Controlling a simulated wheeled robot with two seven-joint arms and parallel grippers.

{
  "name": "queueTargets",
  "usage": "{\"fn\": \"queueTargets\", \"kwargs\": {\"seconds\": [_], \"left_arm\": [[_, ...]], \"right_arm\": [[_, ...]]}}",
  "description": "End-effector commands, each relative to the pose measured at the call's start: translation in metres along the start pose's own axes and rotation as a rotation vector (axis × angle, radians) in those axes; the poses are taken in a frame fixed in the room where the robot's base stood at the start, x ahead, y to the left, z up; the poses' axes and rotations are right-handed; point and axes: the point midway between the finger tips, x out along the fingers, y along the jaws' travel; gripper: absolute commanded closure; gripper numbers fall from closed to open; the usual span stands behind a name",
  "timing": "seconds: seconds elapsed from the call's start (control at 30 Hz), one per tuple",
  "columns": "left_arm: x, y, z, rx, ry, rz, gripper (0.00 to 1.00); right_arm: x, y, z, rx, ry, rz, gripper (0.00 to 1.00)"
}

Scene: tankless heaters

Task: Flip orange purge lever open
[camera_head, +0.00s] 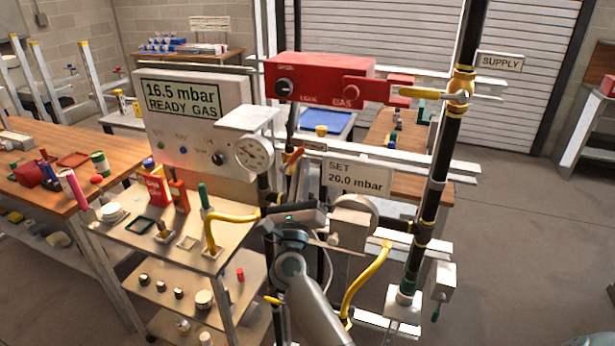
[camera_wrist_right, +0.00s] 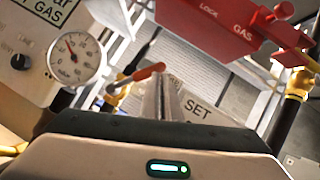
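The orange purge lever (camera_head: 293,157) sits on a brass valve just right of the round gauge (camera_head: 252,153). In the right wrist view the lever (camera_wrist_right: 137,77) slants up to the right, its tip close to my fingertips. My right gripper (camera_wrist_right: 163,82) has its two metal fingers together with nothing seen between them. In the head view my right gripper (camera_head: 298,200) is below the lever; its fingers are hard to make out. Whether the fingers touch the lever cannot be told. My left gripper is not in view.
A red gas box (camera_head: 320,80) hangs above, with a yellow-handled supply valve (camera_head: 430,93) at its right. A "SET 20.0 mbar" sign (camera_head: 357,178) is right of the lever. The display panel (camera_head: 185,110) reads 16.5 mbar. Black pipes and yellow hoses crowd the gripper.

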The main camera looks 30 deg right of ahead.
Motion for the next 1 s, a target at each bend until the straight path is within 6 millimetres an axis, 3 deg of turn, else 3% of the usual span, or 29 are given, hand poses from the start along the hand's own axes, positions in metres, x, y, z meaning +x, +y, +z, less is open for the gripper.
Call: {"fn": "queueTargets", "kwargs": {"seconds": [0.5,1.0], "left_arm": [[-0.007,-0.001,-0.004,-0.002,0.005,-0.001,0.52],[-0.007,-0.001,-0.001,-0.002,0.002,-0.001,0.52]], "right_arm": [[0.020,0.011,0.032,0.000,0.000,-0.007,1.00],[0.025,0.021,0.041,-0.001,-0.001,-0.004,1.00]]}}
